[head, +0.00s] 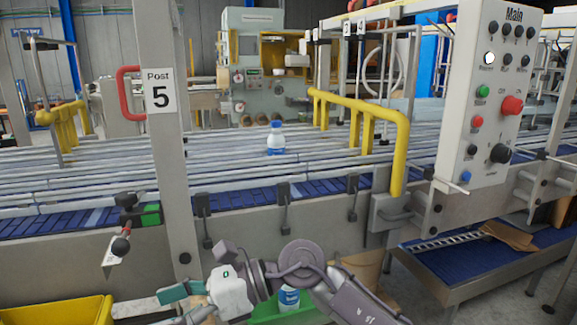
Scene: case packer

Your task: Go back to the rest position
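My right gripper (152,303) is low in the head view, its arm coming in from the right and its fingers pointing left. My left gripper is not in view. Another bottle (289,297) is behind my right arm, partly hidden, by a green container (265,318).
The Post 5 upright (172,190) stands behind the gripper. A lever with a black knob (121,246) sticks out at left. The Main control panel (490,100) and a yellow rail (398,150) are at right. A lower blue conveyor (440,262) holds flat cardboard.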

